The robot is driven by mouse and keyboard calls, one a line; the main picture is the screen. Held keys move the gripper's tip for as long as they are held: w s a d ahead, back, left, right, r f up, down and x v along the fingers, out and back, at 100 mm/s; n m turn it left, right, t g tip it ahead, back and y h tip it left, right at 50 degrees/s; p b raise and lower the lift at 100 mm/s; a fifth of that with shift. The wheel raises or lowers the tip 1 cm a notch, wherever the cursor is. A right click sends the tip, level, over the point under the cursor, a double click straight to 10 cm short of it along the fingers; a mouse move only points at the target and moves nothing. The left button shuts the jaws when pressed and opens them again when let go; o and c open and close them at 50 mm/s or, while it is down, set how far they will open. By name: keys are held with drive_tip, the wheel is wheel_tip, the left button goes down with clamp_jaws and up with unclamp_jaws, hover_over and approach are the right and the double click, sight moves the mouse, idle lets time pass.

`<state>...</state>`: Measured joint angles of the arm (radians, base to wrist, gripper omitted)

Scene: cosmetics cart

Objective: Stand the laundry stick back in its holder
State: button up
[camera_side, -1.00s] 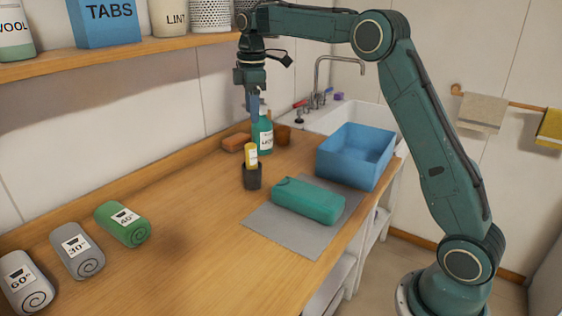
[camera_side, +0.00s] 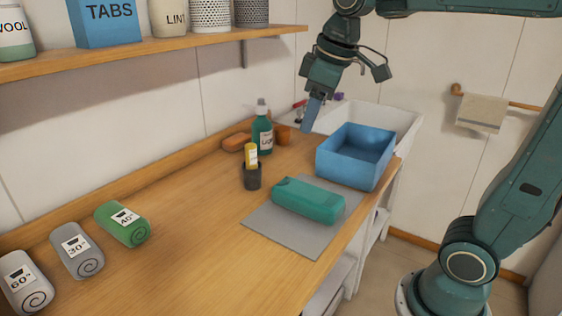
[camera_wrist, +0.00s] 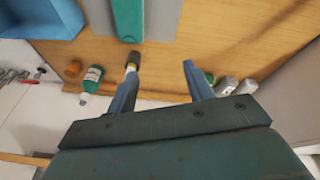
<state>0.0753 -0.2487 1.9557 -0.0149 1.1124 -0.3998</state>
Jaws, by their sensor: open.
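The laundry stick (camera_side: 251,155), yellow with a white label, stands upright in its small dark holder (camera_side: 252,178) on the wooden counter. In the wrist view, the holder (camera_wrist: 134,58) and a bit of the yellow stick (camera_wrist: 130,69) show beside the tip of the left finger. My gripper (camera_side: 308,127) is open and empty, in the air up and to the right of the stick in the side view, apart from it. Both blue fingers of my gripper (camera_wrist: 160,68) show in the wrist view with nothing between them. The stick's lower end is hidden inside the holder.
A green bottle (camera_side: 262,135) stands just behind the holder. A teal bundle (camera_side: 308,200) lies on a grey mat (camera_side: 265,222), with a blue bin (camera_side: 340,168) beyond. Rolled towels (camera_side: 122,224) lie at left.

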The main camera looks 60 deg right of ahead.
drive_tip(key=s+a+f+m+t, duration=0.1)
drive_tip(key=s+f+m, duration=0.1)
drive_tip(key=s, duration=0.5)
drive_tip(key=s+a+f+m, duration=0.1)
drive_tip(key=s+f, duration=0.4)
drive_tip(key=s, duration=0.1)
drive_tip(key=shift+s+f+m+t, duration=0.25)
drive_tip(key=shift+s+m+t, duration=0.1)
drive_tip(key=shift+m+t, duration=0.05)
